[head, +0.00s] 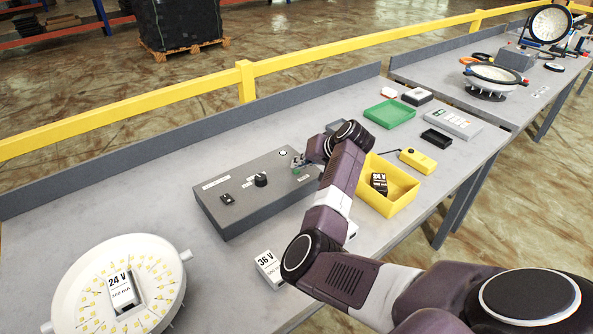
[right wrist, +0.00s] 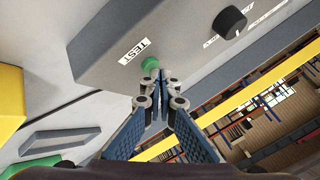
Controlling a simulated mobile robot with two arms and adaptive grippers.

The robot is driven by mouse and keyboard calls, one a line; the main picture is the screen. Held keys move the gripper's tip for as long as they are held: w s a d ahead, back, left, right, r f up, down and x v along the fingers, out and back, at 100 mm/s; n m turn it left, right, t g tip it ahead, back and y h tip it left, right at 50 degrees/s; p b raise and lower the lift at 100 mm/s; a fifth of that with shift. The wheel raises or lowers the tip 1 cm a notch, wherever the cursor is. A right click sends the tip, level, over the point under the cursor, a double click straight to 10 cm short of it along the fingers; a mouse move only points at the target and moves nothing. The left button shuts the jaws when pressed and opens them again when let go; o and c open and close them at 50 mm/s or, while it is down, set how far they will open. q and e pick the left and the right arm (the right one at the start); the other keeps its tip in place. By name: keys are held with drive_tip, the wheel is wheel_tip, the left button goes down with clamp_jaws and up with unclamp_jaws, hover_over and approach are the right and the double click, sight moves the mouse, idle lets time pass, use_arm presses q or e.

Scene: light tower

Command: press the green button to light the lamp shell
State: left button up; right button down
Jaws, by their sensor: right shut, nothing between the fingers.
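The grey control box (head: 240,205) stands mid-table in the head view. Its green button (right wrist: 150,63) shows in the right wrist view beside a TEST label (right wrist: 134,51). My right gripper (right wrist: 161,77) is shut and empty, its fingertips right at the green button and overlapping its edge in the picture. I cannot tell whether they touch or press it. In the head view the right arm reaches over the box's right end. The round white lamp shell (head: 80,292) lies at the lower left with a 24 V block (head: 122,291) in it. My left gripper is not in view.
A black knob (head: 260,180) sits on the box. A 36 V block (head: 268,268) lies in front. A yellow bin (head: 400,196) with a block in it, a green tray (head: 390,113) and a yellow device (head: 418,161) stand right of my arm.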

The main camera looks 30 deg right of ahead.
sight(299, 171)
drive_tip(key=shift+f, duration=0.4)
idle(0.3)
drive_tip(key=shift+r+p, duration=0.9)
drive_tip(key=shift+p, duration=0.05)
wheel_tip(299, 171, up, 5)
drive_tip(key=p, duration=0.5)
drive_tip(key=shift+f, duration=0.1)
idle(1.1)
